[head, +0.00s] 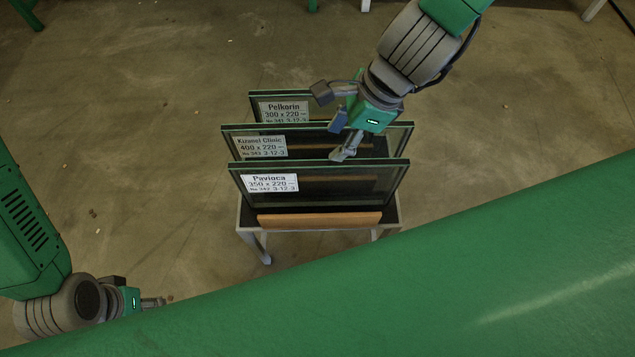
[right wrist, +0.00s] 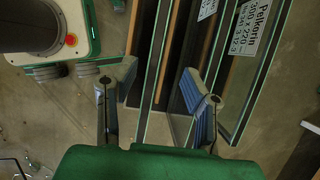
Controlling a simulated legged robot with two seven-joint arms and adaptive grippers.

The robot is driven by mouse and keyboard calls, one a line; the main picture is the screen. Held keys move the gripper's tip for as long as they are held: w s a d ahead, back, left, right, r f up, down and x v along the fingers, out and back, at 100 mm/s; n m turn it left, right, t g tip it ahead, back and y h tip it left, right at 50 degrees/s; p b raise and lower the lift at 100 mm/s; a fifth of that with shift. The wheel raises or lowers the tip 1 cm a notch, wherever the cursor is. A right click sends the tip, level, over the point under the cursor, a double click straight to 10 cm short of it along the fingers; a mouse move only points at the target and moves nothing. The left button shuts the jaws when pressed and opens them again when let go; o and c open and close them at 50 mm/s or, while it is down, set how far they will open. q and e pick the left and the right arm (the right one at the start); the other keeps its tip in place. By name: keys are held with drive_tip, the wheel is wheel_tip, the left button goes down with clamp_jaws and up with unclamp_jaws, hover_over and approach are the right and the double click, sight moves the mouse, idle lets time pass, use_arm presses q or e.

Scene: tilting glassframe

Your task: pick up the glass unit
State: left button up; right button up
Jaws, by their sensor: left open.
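Three framed glass units stand upright on a rack. The front one is labelled Pavioca 350 x 220 (head: 325,190). The middle one reads roughly Kizomi Clinic 400 x 220 (head: 240,160). The back one is labelled Pelkorin 300 x 220 (head: 270,97), and its label also shows in the right wrist view (right wrist: 250,35). My right gripper (head: 342,137) is open at the top of the middle unit. In the right wrist view its fingers (right wrist: 158,85) stand apart, with a pane edge between them; contact cannot be told. My left gripper (head: 138,292) is open and empty at lower left, partly hidden.
The rack (head: 246,218) is a small grey stand on legs with an orange-brown strip (head: 320,219) along its front. The concrete floor (head: 170,150) around it is largely clear. The units stand close together, leaving narrow gaps.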

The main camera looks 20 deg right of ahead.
sight(320, 163)
drive_tip(key=b+x, duration=0.1)
drive_tip(key=x, duration=0.3)
drive_tip(key=shift+d, duration=0.1)
drive_tip(key=b+x, duration=0.2)
drive_tip(key=x, duration=0.3)
drive_tip(key=shift+s+f+b, duration=0.15)
drive_tip(key=shift+f+b, duration=0.05)
drive_tip(key=shift+b, duration=0.1)
drive_tip(key=shift+r, duration=0.1)
drive_tip(key=shift+c, duration=0.8)
clamp_jaws()
